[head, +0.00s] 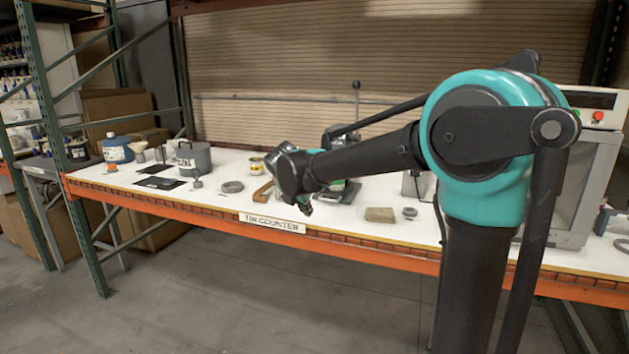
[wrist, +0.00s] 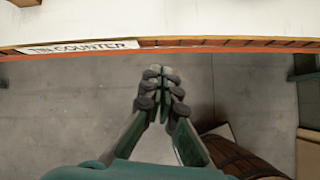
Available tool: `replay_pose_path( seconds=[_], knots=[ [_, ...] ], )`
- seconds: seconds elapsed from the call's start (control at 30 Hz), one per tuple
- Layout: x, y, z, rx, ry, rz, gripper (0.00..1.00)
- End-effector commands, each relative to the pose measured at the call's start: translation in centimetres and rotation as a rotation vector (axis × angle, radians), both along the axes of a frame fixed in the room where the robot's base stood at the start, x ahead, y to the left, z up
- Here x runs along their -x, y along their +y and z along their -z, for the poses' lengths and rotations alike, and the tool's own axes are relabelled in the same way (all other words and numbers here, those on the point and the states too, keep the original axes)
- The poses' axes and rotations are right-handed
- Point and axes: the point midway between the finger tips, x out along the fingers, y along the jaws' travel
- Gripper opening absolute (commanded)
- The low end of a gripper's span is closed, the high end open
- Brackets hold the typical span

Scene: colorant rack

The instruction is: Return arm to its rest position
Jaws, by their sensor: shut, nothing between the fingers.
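My gripper (wrist: 162,80) is shut and empty in the wrist view, its fingertips together. It points down over the grey floor, just in front of the counter's orange edge. In the head view my gripper (head: 305,206) is small and partly hidden at the end of my dark arm, which is folded with the forearm reaching left over the counter's front. The white counter (head: 345,220) carries a "TIN COUNTER" label (head: 272,222) on its front; the label also shows at the upper left of the wrist view (wrist: 84,47).
A grey cabinet (head: 578,200) stands at right. The floor (head: 230,300) in front is clear.

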Motion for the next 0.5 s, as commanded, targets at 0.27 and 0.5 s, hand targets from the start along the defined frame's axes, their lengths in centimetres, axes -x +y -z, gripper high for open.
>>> replay_pose_path(
  seconds=[0.27,0.5],
  knots=[
    [2.9,-5.4,3.0,-0.208,-0.016,0.304,0.0],
    [8.6,-12.4,7.8,-0.517,-0.05,0.796,0.0]
  ],
)
